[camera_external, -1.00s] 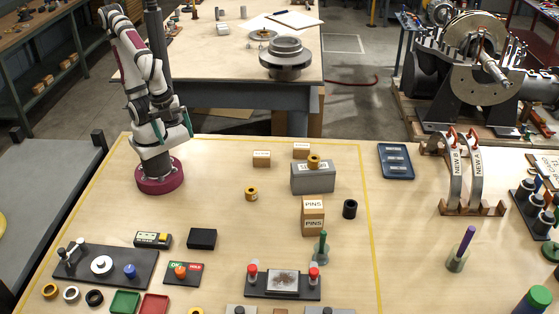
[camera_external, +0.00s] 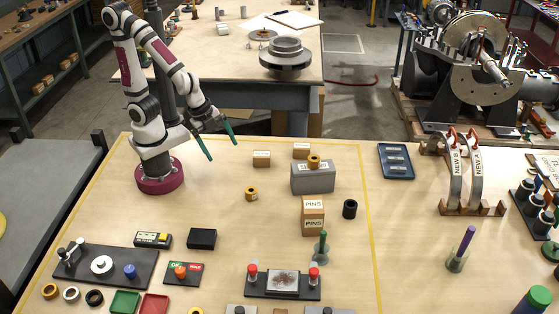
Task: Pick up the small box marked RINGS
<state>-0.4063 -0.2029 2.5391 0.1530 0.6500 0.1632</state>
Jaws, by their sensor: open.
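Two small tan cardboard boxes stand at the back of the bench, one at the left (camera_external: 262,159) and one farther right (camera_external: 301,150). Both have pale labels too small to read, so I cannot tell which is marked RINGS.
The grey block (camera_external: 313,178) carries a brass ring on top, close to the small boxes. Another brass ring (camera_external: 251,193) lies in front of the left box. A black cylinder (camera_external: 350,209) stands right of the PINS boxes. The bench left of the brass ring is clear.

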